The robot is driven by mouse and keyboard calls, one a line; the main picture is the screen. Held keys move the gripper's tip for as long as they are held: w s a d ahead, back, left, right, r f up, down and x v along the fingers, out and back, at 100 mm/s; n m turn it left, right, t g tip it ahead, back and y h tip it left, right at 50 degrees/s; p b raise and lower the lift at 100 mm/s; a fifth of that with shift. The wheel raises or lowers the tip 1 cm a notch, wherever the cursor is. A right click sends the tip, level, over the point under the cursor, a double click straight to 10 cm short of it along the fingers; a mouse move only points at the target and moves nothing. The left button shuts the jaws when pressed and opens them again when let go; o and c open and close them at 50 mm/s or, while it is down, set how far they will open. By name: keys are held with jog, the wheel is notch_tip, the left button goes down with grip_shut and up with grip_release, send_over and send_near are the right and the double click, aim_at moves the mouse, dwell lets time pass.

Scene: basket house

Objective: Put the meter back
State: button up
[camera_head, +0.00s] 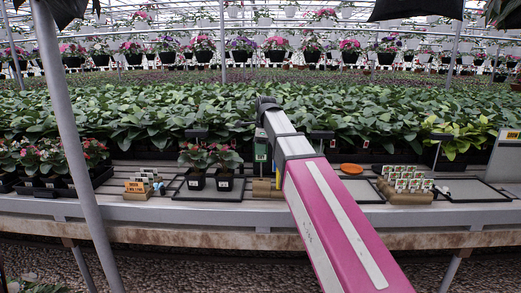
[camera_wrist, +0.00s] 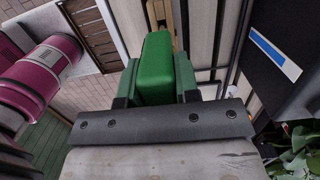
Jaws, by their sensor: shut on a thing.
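The meter is a green box-shaped device. My gripper (camera_wrist: 157,84) is shut on the meter (camera_wrist: 157,62), with a finger on each side of it in the wrist view. In the head view the meter (camera_head: 261,152) shows just left of my arm's end, upright above the bench edge. Below it is a small wooden holder (camera_head: 265,189), partly hidden by my arm. I cannot tell whether the meter touches the holder. My gripper's fingers are mostly hidden in the head view.
Two potted red-flowered plants (camera_head: 210,166) stand left of the holder on the bench (camera_head: 150,211). A wooden label rack (camera_head: 143,187) is further left. An orange disc (camera_head: 351,168) and another label rack (camera_head: 406,187) are on the right. A grey post (camera_head: 72,140) stands at left.

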aim_at(261, 158)
jog(key=shift+f, duration=0.15)
jog(key=shift+f, duration=2)
jog(key=shift+f, duration=1.8)
jog(key=o, duration=1)
jog(key=shift+r, duration=0.1)
